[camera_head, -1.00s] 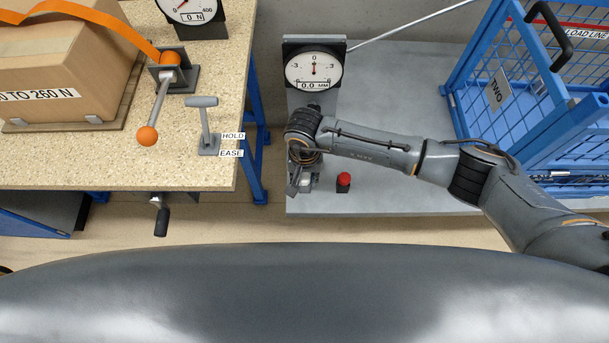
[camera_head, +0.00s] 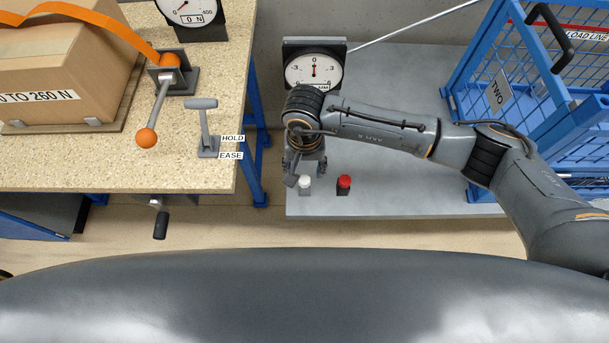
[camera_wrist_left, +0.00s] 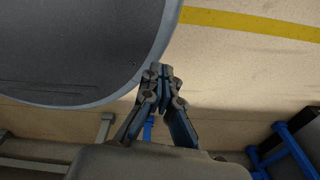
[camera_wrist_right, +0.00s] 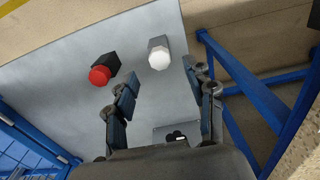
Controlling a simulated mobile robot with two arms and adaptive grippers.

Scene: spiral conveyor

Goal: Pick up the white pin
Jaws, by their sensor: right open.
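The white pin (camera_head: 305,184) stands on the grey plate near its front edge, left of a red-topped pin (camera_head: 344,183). In the right wrist view the white pin (camera_wrist_right: 159,57) is a white cap on a grey base. My right gripper (camera_head: 296,172) is just beside and behind it in the head view. In the right wrist view the right gripper (camera_wrist_right: 157,78) is open and empty, with the white pin ahead of its fingertips, apart from them. My left gripper (camera_wrist_left: 161,75) shows only in the left wrist view, its fingers together with nothing visible between them.
A dial gauge (camera_head: 314,67) stands behind my right wrist. A blue mesh cage (camera_head: 482,80) is at the right. At the left, a table (camera_head: 110,165) bears a strapped box (camera_head: 60,60) and a lever (camera_head: 204,125). The grey plate (camera_head: 400,180) is clear right of the red-topped pin.

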